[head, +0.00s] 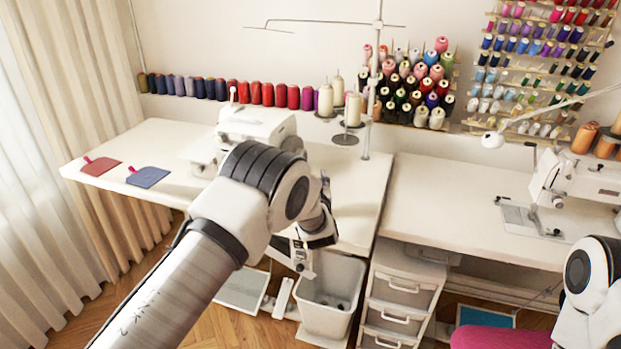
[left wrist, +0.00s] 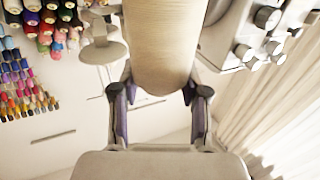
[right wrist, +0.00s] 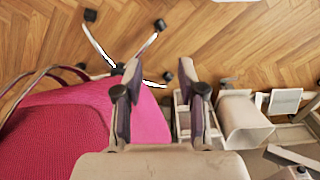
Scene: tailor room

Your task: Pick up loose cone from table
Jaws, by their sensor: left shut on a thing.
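A large cream thread cone (left wrist: 158,45) stands out in the left wrist view, between the two fingers of my left gripper (left wrist: 153,92). The gripper is shut on it. In the head view my left gripper (head: 326,192) is over the right part of the left white table (head: 350,200), partly hidden by my own wrist. The held cone cannot be made out there. My right gripper (right wrist: 160,95) is open and empty, with a pink chair (right wrist: 60,125) and the floor beyond it. In the head view only part of the right arm shows, at the right edge.
A white sewing machine (head: 255,125) and a thread stand with cream cones (head: 353,108) are on the left table. Red (head: 100,167) and blue (head: 148,177) fabric pieces lie at its left. A second sewing machine (head: 575,190) is on the right table. A bin (head: 330,300) stands below.

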